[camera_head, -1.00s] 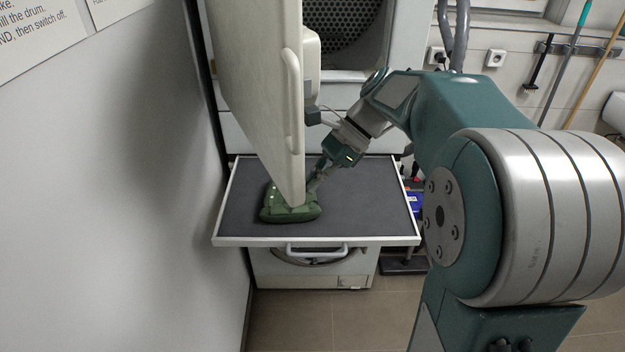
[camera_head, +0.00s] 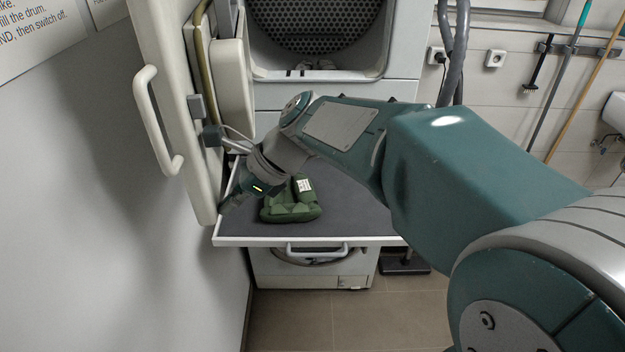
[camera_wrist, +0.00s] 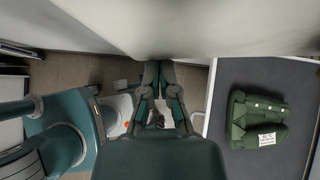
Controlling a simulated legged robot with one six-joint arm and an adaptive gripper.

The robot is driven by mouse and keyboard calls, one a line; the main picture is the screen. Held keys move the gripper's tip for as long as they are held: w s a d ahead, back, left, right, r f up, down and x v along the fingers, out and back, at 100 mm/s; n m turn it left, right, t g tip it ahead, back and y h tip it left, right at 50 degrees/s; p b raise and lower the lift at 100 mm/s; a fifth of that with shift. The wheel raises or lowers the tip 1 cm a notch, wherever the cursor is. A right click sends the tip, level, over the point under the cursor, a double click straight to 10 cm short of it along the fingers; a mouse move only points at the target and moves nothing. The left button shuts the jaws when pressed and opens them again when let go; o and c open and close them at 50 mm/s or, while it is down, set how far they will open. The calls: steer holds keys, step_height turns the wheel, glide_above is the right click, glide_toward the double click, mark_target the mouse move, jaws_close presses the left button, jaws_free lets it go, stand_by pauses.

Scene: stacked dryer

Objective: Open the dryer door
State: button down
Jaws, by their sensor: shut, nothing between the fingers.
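The dryer door (camera_head: 172,100) is a thick white panel with a vertical bar handle (camera_head: 152,122). It stands wide open on the left, close to the wall. The dryer drum (camera_head: 315,25) shows through the uncovered opening. My gripper (camera_head: 228,204) is at the inner side of the door, near its lower edge, and holds nothing. In the wrist view my gripper (camera_wrist: 160,66) has its fingers together, with the tips at the pale door (camera_wrist: 200,25). Whether the tips press on the door I cannot tell. The handle is on the other side of the door, apart from the gripper.
A pulled-out shelf (camera_head: 365,225) below the dryer carries a folded green item (camera_head: 290,212) with a white label. The left wall (camera_head: 70,200) is close beside the door. The floor (camera_head: 340,325) in front is clear.

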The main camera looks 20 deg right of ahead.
mark_target(197, 208)
steer(key=shift+m+t, duration=0.5)
steer(key=shift+m, duration=0.2)
steer(key=a, duration=0.5)
steer(key=shift+w, duration=0.2)
